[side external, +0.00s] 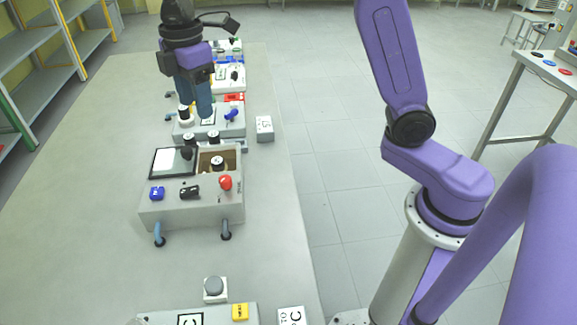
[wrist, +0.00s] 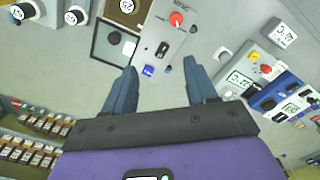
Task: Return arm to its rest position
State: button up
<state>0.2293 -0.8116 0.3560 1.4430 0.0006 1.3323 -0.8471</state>
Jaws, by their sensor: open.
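My gripper (side external: 195,112) points down over the row of devices on the long table in the side view. Purple arm links show at the right. In the wrist view my gripper (wrist: 162,78) has its two blue-grey fingers spread apart. Nothing is between them. Below and ahead of the fingers is a grey control box (wrist: 190,45) with a red knob (wrist: 177,19), a black switch (wrist: 162,49) and a blue button (wrist: 148,71). Whether the fingers touch any device in the side view I cannot tell.
A box (side external: 190,212) with an open compartment stands nearer the camera. A labelled block (side external: 265,128) lies beside the row. Shelves (side external: 45,70) stand at left; bottles (wrist: 35,155) show in the wrist view.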

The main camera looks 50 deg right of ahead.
jog(key=s+d+f+m, duration=0.1)
jog(key=s+d, duration=0.3)
jog(key=s, duration=0.6)
jog(key=s+d+f+m, duration=0.1)
jog(key=s+d+f, duration=0.3)
jog(key=s, duration=0.6)
jog(key=s+d+f+m, duration=0.1)
jog(key=s+d+f, duration=0.2)
jog(key=s, duration=0.6)
jog(key=shift+s+d+m, duration=0.4)
jog(key=shift+d, duration=0.85)
